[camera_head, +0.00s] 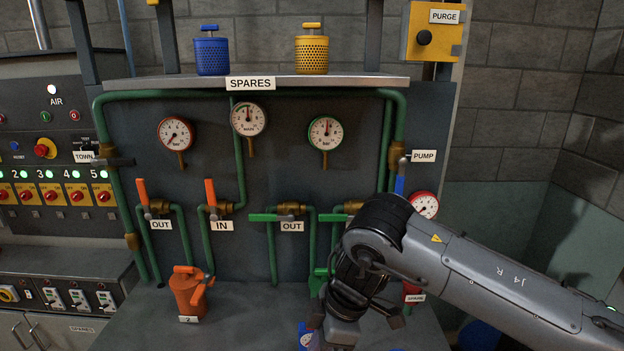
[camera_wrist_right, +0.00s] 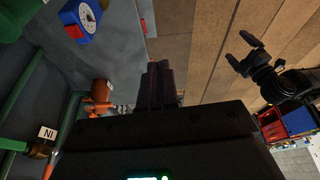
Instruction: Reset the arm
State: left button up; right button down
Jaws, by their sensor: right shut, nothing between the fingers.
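My right arm (camera_head: 510,290) comes in from the right in the head view and bends down over the bench at the front of the panel. In the right wrist view my right gripper (camera_wrist_right: 160,82) shows two dark fingers pressed together, with nothing between them. My left gripper (camera_wrist_right: 240,52) shows at the upper right of the right wrist view, its two fingers spread and empty. It is out of the head view. My right wrist hides part of the pipes and bench, and partly covers a blue object (camera_head: 308,338) on the bench.
An orange canister (camera_head: 188,292) stands on the bench (camera_head: 240,320) left of my right wrist. Green pipes, valve handles and gauges (camera_head: 326,132) fill the panel behind. Blue (camera_head: 211,54) and yellow (camera_head: 312,54) canisters stand on the SPARES shelf. The bench between orange canister and wrist is clear.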

jog(key=s+a+f+n+t+y, duration=0.15)
jog(key=s+a+f+y, duration=0.3)
jog(key=a, duration=0.55)
jog(key=s+a+f+t+y, duration=0.2)
jog(key=s+a+f+y, duration=0.3)
jog(key=a, duration=0.5)
jog(key=d+f+m+t+h, duration=0.4)
jog(key=d+m, duration=0.3)
jog(key=d, duration=0.4)
jog(key=d+f+m+t+h, duration=0.2)
jog(key=d+f+m+h, duration=0.3)
jog(key=d, duration=0.6)
jog(key=s+d+f+m+g+h, duration=0.25)
jog(key=s+d+f, duration=0.25)
jog(key=s+d, duration=0.4)
jog(key=s+d+f+m+g+h, duration=0.1)
jog(key=s+d+f+m+g, duration=0.3)
jog(key=s+d, duration=0.45)
notch_tip(320, 180, up, 37)
jog(key=d+p, duration=0.1)
jog(key=p, duration=3.7)
jog(key=shift+r+t+h, duration=0.2)
jog(key=shift+t+h, duration=0.1)
